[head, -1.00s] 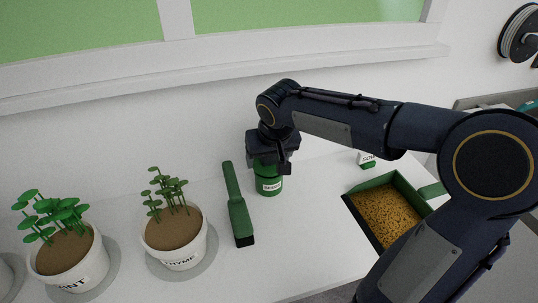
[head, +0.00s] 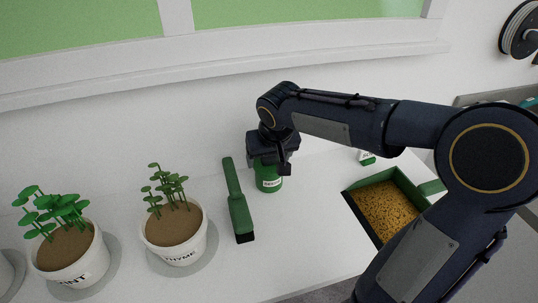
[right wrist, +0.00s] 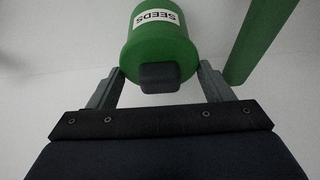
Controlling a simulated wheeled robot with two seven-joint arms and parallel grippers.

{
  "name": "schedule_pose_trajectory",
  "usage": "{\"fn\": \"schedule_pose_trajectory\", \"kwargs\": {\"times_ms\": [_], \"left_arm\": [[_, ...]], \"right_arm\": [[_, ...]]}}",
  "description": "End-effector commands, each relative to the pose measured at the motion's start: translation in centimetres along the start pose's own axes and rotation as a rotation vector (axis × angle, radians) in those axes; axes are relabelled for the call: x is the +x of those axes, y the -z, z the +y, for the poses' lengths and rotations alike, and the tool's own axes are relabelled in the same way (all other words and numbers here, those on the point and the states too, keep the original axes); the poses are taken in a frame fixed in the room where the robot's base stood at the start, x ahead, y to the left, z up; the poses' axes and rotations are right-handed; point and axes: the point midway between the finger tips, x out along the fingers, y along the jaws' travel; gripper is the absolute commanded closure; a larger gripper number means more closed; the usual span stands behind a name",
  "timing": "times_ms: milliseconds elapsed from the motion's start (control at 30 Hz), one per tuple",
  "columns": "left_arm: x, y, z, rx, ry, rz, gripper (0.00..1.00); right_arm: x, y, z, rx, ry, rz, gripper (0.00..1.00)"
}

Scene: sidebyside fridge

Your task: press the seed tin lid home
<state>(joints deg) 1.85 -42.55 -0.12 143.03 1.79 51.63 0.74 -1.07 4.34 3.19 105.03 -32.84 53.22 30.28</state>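The green seed tin (head: 269,181) stands upright on the white worktop, with a white SEEDS label. In the right wrist view the tin (right wrist: 160,42) shows with a dark block (right wrist: 160,77), perhaps the lid's knob, at its near end. My right gripper (head: 268,157) is directly above the tin and hides its top. In the wrist view its two fingers (right wrist: 161,70) are wide apart, on either side of the tin's near end; whether they touch it is unclear. How the lid is seated cannot be made out. My left gripper is not in view.
A green-handled brush (head: 238,205) lies just left of the tin. Thyme (head: 173,228) and mint (head: 68,252) pots stand further left. A green tray (head: 402,180) of yellowish grains and a small white-and-green box (head: 367,157) are at right. The wall is close behind.

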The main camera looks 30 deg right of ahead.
Motion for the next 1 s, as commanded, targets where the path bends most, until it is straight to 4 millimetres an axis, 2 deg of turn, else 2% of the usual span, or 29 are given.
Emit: {"fn": "schedule_pose_trajectory", "kwargs": {"times_ms": [33,200,533,900,1000], "left_arm": [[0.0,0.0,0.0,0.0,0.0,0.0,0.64],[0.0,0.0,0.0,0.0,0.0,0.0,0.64],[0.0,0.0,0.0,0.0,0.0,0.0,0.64],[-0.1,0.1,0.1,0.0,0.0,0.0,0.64],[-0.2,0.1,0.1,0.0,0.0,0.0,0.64]], "right_arm": [[0.1,-0.1,0.0,0.0,0.0,-0.002,0.21],[0.1,-0.1,0.0,0.0,0.0,-0.002,0.01],[-0.5,0.0,0.0,0.0,0.0,0.001,0.01],[-6.3,0.1,0.0,0.001,0.001,0.003,0.01],[-7.3,0.0,0.0,0.0,0.0,0.0,0.01]]}}
